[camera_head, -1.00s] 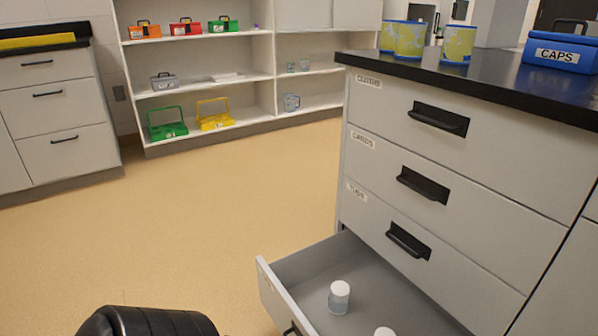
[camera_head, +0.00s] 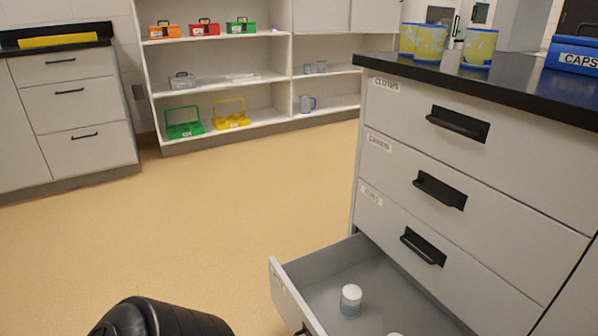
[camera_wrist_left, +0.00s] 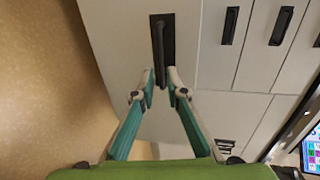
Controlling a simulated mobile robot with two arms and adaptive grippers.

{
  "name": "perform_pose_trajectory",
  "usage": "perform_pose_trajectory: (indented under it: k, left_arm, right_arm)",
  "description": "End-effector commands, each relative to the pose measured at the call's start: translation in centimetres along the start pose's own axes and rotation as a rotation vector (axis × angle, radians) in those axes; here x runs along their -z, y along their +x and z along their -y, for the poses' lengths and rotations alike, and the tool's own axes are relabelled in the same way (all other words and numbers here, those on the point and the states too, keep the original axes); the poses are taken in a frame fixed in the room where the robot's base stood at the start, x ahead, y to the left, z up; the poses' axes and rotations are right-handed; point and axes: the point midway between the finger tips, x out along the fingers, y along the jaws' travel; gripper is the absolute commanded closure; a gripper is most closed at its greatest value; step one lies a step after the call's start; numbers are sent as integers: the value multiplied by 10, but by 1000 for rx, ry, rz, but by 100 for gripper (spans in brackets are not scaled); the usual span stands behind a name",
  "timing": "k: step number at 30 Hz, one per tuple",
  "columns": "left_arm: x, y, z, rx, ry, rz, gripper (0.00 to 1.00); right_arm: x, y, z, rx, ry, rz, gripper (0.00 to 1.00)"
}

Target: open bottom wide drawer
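The bottom wide drawer (camera_head: 277,290) of the grey cabinet is pulled out in the head view, its front left corner well clear of the cabinet. Its black handle (camera_head: 306,329) is cut by the lower frame edge. A white-capped jar (camera_head: 351,300) stands inside, with a second cap partly visible. In the left wrist view, my left gripper (camera_wrist_left: 161,78) has its two fingers apart, with the lower end of a black drawer handle (camera_wrist_left: 158,50) at or just beyond the tips. Contact cannot be told. My right gripper is not in view.
Three closed drawers with recessed handles (camera_head: 440,190) are above the open one. The black countertop (camera_head: 520,88) holds yellow-blue cups (camera_head: 478,47) and a blue CAPS box (camera_head: 574,54). Shelves (camera_head: 225,142) stand behind.

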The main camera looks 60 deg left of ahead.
Motion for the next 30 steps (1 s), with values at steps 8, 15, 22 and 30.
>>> perform_pose_trajectory:
  k: [8,15,22,30]
  left_arm:
    - [0,-44,0,0,0,1,87]
    - [0,-52,0,1,1,0,87]
    - [0,-52,0,1,0,0,87]
    - [0,-52,0,1,0,0,87]
  right_arm:
    - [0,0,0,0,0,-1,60]
    - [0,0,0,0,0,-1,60]
    - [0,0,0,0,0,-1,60]
    - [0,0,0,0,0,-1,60]
